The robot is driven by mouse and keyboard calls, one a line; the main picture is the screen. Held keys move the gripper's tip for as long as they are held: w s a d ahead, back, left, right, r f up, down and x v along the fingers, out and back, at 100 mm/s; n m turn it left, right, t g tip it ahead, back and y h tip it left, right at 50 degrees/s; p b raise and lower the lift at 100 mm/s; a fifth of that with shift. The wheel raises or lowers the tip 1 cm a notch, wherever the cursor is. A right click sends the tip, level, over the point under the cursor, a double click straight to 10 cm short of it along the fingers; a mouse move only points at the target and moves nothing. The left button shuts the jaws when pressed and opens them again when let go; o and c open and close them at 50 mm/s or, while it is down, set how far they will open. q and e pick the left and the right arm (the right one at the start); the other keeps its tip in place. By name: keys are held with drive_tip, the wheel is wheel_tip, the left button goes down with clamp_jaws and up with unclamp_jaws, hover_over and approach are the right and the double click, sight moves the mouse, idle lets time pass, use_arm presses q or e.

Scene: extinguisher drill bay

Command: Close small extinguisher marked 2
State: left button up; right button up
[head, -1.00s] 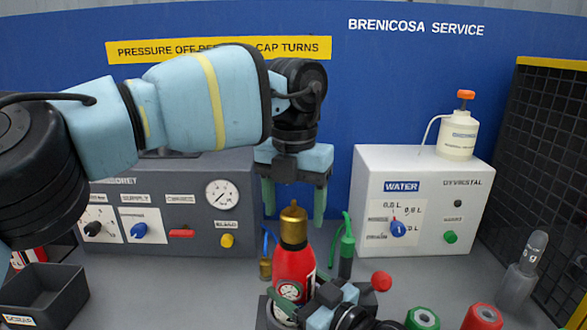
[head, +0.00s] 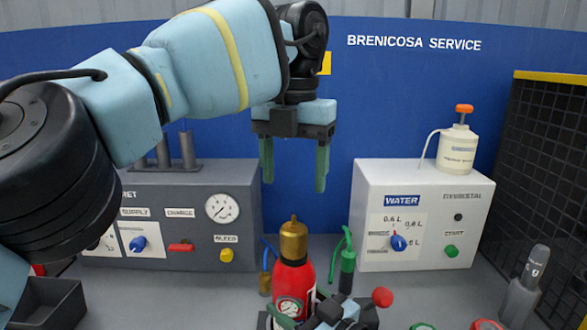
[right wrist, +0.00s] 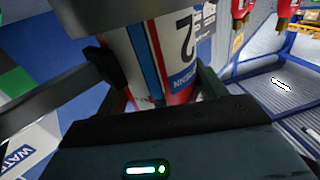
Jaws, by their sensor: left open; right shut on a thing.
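The small extinguisher (head: 294,275) is a red bottle with a brass cap (head: 293,240) on top and a round gauge low on its front. It stands upright at the bottom centre of the head view. A large 2 shows on its label (right wrist: 187,38) in the right wrist view. My right gripper (right wrist: 160,85) is shut on the extinguisher's body; in the head view its wrist partly hides the lower bottle. My left gripper (head: 294,183) is open and empty, pointing down above the brass cap with a clear gap between them.
A grey panel (head: 190,190) with gauge and knobs stands back left, a white WATER box (head: 420,258) with a bottle (head: 457,150) back right. A green cylinder (head: 347,268) and red ball knob (head: 382,297) sit right of the extinguisher. A dark bin (head: 55,300) is at lower left.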

sight(308, 312)
drive_tip(key=o, duration=1.9)
drive_tip(key=shift+o, duration=0.2)
use_arm(q)
drive_tip(key=shift+w+f, duration=0.1)
drive_tip(key=shift+f, duration=0.4)
use_arm(e)
drive_tip(key=shift+v, duration=3.95)
